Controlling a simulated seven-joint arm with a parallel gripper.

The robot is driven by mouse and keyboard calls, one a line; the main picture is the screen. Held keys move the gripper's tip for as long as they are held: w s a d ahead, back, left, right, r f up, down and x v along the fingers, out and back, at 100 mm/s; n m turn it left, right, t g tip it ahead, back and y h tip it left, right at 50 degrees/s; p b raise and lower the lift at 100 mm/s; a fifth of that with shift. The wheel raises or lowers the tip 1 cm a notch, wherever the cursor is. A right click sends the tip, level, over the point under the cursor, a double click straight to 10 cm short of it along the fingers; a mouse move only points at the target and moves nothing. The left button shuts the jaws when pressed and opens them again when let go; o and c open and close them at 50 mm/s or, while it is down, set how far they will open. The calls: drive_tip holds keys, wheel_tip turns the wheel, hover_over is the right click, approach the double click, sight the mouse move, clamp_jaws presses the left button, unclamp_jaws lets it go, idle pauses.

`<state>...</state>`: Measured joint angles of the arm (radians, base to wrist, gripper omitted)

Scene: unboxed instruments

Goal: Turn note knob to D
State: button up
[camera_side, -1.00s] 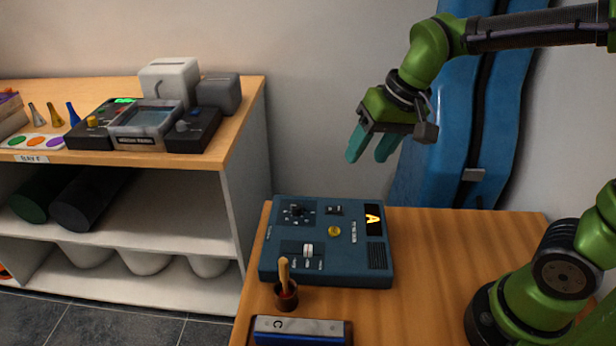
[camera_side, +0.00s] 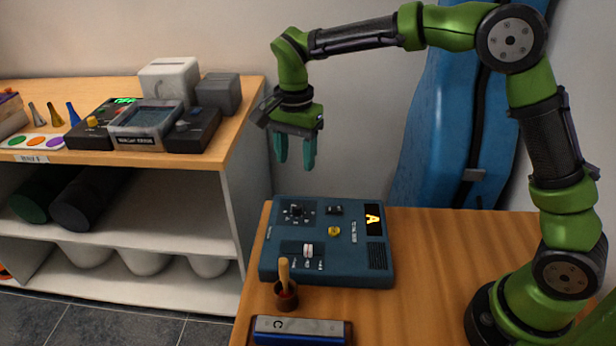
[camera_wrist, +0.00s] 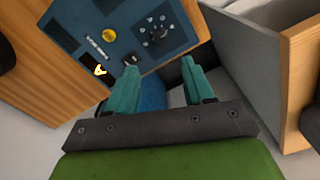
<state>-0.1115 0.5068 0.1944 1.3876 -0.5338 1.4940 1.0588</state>
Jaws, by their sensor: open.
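The blue tuner box (camera_side: 330,270) lies on the wooden table. Its black note knob (camera_side: 296,210) is at the box's upper left, ringed by small marks. The display (camera_side: 373,219) at the upper right shows an orange letter A. My gripper (camera_side: 295,166) has teal fingers pointing down, apart and empty, above the knob's end of the box. In the wrist view the knob (camera_wrist: 156,32) shows beyond my open fingers (camera_wrist: 160,72), not touched by them.
A wooden cup with a stick (camera_side: 286,297) and a blue harmonica-like case (camera_side: 300,331) stand in front of the box. A shelf (camera_side: 245,110) with several devices is at the left. A blue instrument case (camera_side: 440,130) leans behind.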

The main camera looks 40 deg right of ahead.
sight(297, 206)
wheel_tip(297, 206, down, 12)
drive_tip(key=shift+f, duration=0.25)
clamp_jaws()
idle(0.3)
